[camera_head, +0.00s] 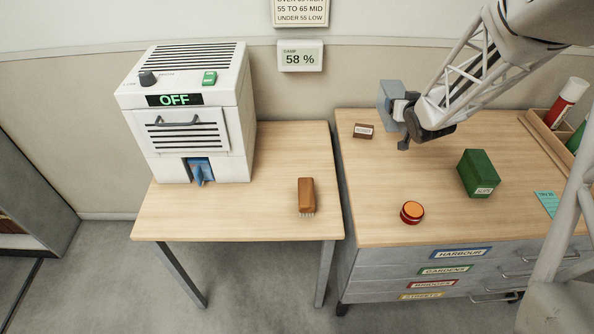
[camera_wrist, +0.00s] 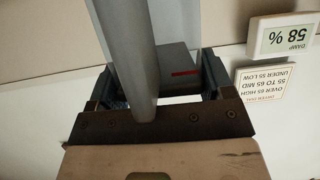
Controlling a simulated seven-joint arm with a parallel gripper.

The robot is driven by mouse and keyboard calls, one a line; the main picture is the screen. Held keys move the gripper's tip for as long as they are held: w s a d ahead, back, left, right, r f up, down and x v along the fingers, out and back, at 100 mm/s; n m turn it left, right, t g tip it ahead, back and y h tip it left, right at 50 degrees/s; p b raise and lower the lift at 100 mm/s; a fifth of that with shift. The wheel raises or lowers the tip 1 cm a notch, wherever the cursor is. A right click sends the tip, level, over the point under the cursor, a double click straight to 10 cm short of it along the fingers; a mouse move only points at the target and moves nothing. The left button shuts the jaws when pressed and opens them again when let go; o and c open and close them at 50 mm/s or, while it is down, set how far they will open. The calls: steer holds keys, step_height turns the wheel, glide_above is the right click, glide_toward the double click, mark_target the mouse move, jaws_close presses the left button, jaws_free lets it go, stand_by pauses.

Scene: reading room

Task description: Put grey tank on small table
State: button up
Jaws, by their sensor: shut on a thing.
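The grey tank (camera_head: 388,93) is a small blue-grey box held above the back left part of the drawer chest's top. My gripper (camera_head: 405,107) is shut on it. In the wrist view the tank (camera_wrist: 178,60) shows a red line and sits between the fingers of my gripper (camera_wrist: 160,90); a long grey part crosses in front and hides some of it. The small table (camera_head: 250,222) is the wooden one to the left of the chest. A white machine reading OFF (camera_head: 230,115) stands on its back left, and a brown brush (camera_head: 306,195) lies near its right edge.
On the drawer chest (camera_head: 375,225) are a small brown labelled box (camera_head: 363,131), an orange-topped tin (camera_head: 412,212), a green box (camera_head: 478,173) and a wooden tray (camera_head: 545,132) with bottles. A narrow gap separates chest and table. The small table's front middle is bare.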

steer(key=w+a+f, duration=0.1)
steer(key=w+a, duration=0.2)
steer(key=a, duration=1.5)
steer(key=w+a+f, duration=0.1)
steer(key=w+a, duration=0.1)
steer(key=a, duration=1.6)
steer(key=shift+w+f, duration=0.15)
steer(key=shift+f, duration=2.5)
step_height(320, 180, down, 6)
steer(key=shift+f, duration=0.15)
steer(key=shift+f, duration=1.85)
steer(key=shift+f, duration=0.15)
